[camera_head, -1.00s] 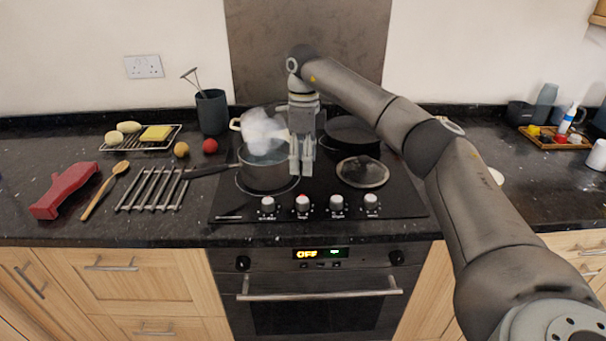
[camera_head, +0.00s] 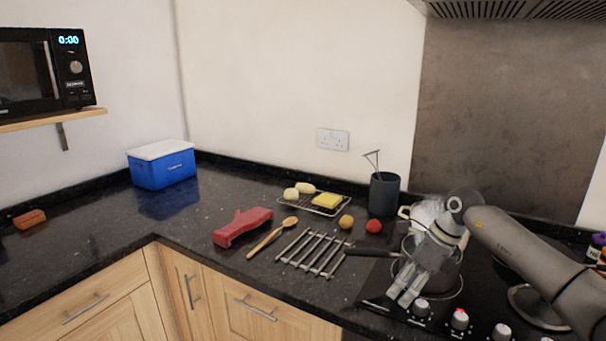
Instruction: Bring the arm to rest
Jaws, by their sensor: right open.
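My right arm comes in from the right edge of the head view. My right gripper (camera_head: 408,297) points down, open and empty, over the front left of the hob. It is in front of the dark pot (camera_head: 449,283) and hides part of it. The pot's handle (camera_head: 372,252) points left. Whitish steam or a pale see-through shape shows at the pot's top. My left gripper is not in view.
A steel trivet (camera_head: 312,252), a wooden spoon (camera_head: 270,239) and a red object (camera_head: 241,227) lie left of the hob. Behind are a wire rack (camera_head: 342,210), a dark utensil pot (camera_head: 384,194) and a blue cool box (camera_head: 163,169). The left counter is largely clear.

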